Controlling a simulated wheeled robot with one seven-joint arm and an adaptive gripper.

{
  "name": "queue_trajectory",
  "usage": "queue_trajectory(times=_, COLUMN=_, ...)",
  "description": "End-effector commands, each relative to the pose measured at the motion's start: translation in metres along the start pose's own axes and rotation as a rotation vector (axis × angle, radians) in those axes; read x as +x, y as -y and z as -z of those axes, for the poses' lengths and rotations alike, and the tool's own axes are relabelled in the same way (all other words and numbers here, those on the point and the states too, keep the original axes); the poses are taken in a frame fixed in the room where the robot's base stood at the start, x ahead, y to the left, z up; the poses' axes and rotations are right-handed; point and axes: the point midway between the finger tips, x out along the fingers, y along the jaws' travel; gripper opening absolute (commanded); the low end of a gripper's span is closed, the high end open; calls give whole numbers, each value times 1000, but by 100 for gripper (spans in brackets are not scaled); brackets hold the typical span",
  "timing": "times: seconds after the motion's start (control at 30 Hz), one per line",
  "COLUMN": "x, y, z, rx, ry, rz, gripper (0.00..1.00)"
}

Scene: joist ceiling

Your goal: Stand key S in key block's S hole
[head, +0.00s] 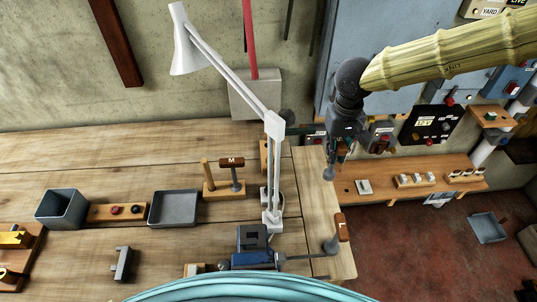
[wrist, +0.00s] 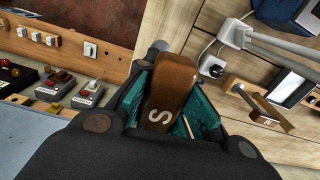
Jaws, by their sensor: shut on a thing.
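Key S (wrist: 172,85) has a brown handle marked with a white S; in the wrist view it sits between the teal pads of my gripper (wrist: 174,108). My gripper (head: 341,150) is shut on it, to the right of the white lamp in the head view. A grey shaft end (head: 328,174) hangs below my gripper, above the bench's right end. Key M (head: 232,163) stands upright in a wooden block (head: 224,192) with a wooden post, left of the lamp; this block also shows in the wrist view (wrist: 250,108). I cannot make out an S hole.
The white lamp (head: 230,78) stands between the M block and my gripper. Key L (head: 342,228) is at the bench's front right corner, near a blue vise (head: 253,260). A grey tray (head: 173,208) and a grey bin (head: 61,208) stand at left. A lower shelf is at right.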

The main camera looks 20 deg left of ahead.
Motion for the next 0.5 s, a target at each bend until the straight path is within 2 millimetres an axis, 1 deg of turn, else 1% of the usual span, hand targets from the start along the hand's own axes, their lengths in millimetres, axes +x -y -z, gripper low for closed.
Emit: queue_trajectory(times=0.5, x=-20, y=0, z=0, rx=1, ry=-1, rz=1, gripper=0)
